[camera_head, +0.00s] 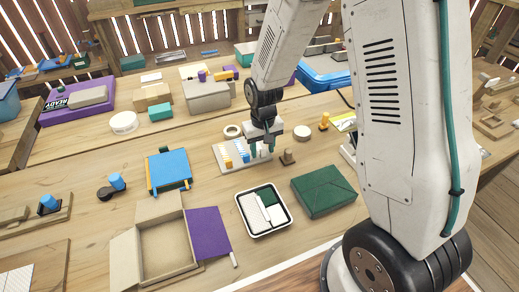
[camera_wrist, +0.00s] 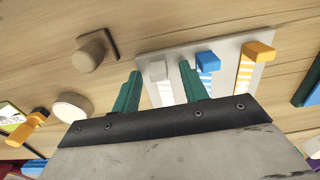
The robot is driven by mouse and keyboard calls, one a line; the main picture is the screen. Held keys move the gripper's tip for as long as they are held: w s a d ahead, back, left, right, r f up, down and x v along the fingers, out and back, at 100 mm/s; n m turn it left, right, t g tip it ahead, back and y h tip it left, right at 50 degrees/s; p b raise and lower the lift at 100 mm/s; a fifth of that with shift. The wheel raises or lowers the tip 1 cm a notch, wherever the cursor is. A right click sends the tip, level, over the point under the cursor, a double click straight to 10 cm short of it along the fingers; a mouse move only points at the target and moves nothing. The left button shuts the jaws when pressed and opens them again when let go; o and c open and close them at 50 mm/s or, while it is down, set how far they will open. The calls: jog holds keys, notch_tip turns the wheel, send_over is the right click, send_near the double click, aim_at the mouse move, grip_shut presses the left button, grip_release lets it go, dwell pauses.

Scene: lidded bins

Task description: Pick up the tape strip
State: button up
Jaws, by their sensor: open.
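A pale board (camera_head: 228,171) on the table holds several tape strips with coloured end tabs; it also shows in the wrist view (camera_wrist: 225,55). There, one strip has a grey-white tab (camera_wrist: 158,70), one a blue tab (camera_wrist: 208,60) and one an orange tab (camera_wrist: 258,51). I cannot tell which one the task names. My gripper (camera_head: 262,151) is low over the right end of the board. In the wrist view its green fingers (camera_wrist: 160,82) are apart, one on each side of the grey-white-tabbed strip. The gap holds nothing gripped; finger contact with the board is unclear.
A brown knobbed block (camera_head: 287,157) stands just right of the board. A white tray (camera_head: 263,210), a dark green box (camera_head: 323,190) and an open cardboard box (camera_head: 165,243) lie in front. White round rolls (camera_head: 302,132) stand behind.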

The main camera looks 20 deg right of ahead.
jog(key=c, duration=0.9)
